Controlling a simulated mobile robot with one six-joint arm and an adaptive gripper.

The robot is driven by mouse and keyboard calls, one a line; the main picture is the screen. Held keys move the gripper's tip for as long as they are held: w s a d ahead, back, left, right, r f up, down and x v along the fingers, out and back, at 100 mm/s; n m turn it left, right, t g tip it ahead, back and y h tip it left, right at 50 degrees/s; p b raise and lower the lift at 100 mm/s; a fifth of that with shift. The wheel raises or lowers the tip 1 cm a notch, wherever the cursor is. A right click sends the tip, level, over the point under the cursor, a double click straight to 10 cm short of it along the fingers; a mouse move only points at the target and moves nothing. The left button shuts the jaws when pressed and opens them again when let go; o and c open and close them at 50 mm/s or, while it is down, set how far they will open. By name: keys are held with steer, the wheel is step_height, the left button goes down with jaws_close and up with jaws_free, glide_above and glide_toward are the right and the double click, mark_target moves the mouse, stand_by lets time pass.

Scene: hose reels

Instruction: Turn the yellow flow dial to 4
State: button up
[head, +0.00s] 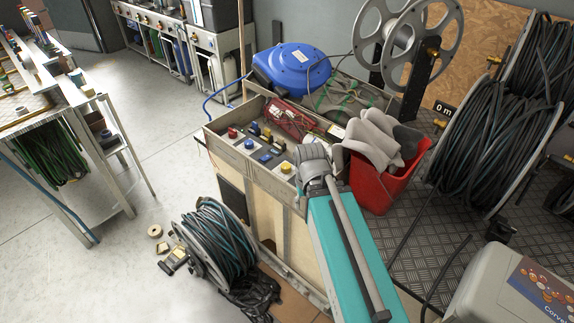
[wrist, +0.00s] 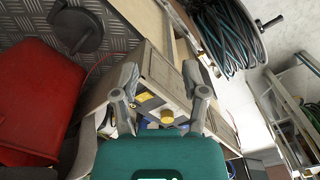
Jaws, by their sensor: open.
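The yellow flow dial (head: 286,168) is a small knob on a light plate on the top panel of a wooden cabinet, near its front right corner. In the wrist view the yellow dial (wrist: 167,117) shows between the fingers, close to the palm edge of the picture. I cannot make out its number or pointer. My gripper (wrist: 160,75) is open, with its two grey fingers spread apart and nothing between them that it grips. In the head view my arm's grey wrist is just right of the dial, and the fingers are hidden.
A blue dial (head: 265,157) and a red dial (head: 232,133) share the panel. A red bucket (head: 377,183) with grey cloth stands close to the right. A blue hose reel (head: 292,68) lies behind. A reel of dark hose (head: 215,245) stands on the floor in front.

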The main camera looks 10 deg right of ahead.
steer(key=shift+a, duration=0.2)
steer(key=o, duration=0.4)
steer(key=shift+w, duration=0.2)
steer(key=shift+o, duration=0.4)
steer(key=shift+w+a, duration=0.1)
steer(key=shift+w, duration=0.15)
steer(key=r+n+p, duration=0.1)
steer(key=n, duration=1.5)
glide_above(286, 166)
steer(key=shift+w, duration=0.1)
steer(key=shift+f, duration=0.15)
step_height(286, 166, down, 14)
steer(key=b, duration=1.3)
steer(key=shift+r+b, duration=0.25)
steer(key=shift+b, duration=0.15)
